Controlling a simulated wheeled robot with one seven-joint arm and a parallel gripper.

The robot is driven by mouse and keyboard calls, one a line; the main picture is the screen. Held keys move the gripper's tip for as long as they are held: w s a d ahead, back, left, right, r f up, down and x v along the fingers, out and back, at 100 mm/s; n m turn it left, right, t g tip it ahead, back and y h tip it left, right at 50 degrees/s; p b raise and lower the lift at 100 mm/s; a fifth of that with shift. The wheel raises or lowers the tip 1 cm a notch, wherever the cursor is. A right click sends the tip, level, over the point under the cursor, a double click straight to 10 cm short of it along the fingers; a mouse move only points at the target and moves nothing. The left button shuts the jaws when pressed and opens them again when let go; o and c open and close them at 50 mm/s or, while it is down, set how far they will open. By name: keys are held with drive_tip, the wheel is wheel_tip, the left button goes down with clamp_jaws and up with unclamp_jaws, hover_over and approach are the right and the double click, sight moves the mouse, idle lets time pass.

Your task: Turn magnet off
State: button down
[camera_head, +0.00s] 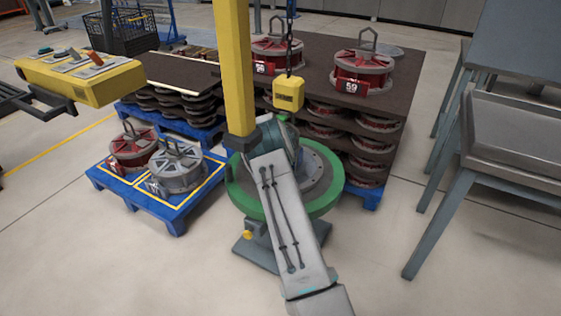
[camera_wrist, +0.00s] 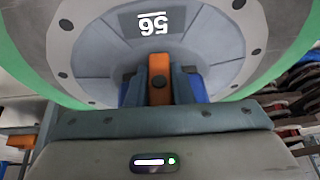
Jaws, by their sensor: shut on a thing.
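A round grey plate with a green rim (camera_head: 240,190) stands on a grey base, partly hidden by my arm. In the wrist view a grey disc with a green edge (camera_wrist: 90,30) fills the top and bears an upside-down "56". An orange lever (camera_wrist: 159,66) stands in front of this disc. My gripper (camera_wrist: 160,86) is shut on the orange lever, with a finger on each side of it. In the head view my gripper is hidden behind my own arm. I cannot tell whether the magnet is on or off.
A yellow hook block (camera_head: 289,93) hangs on a chain just above my wrist, close to a yellow post (camera_head: 234,70). Blue pallets (camera_head: 176,221) with red and grey round parts stand left and behind. A grey table (camera_head: 515,130) is at the right.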

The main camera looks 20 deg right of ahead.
drive_tip(key=shift+g, duration=0.3)
drive_tip(key=c, duration=1.3)
unclamp_jaws()
drive_tip(key=shift+h, duration=0.3)
drive_tip(key=shift+a+r, duration=0.1)
drive_tip(key=shift+r, duration=0.1)
drive_tip(key=shift+s+a+r+p, duration=0.15)
drive_tip(key=shift+s+a+r, duration=0.25)
drive_tip(key=shift+r, duration=0.25)
drive_tip(key=shift+s+a+r+p, duration=0.15)
drive_tip(key=shift+s+a+r, duration=0.15)
drive_tip(key=shift+r, duration=0.3)
drive_tip(key=s+a, duration=0.2)
drive_tip(key=a, duration=0.1)
drive_tip(key=s+a, duration=0.5)
drive_tip(key=shift+a+f+p, duration=0.1)
drive_tip(key=shift+a+p, duration=0.25)
drive_tip(key=shift+p, duration=0.05)
drive_tip(key=shift+w, duration=0.1)
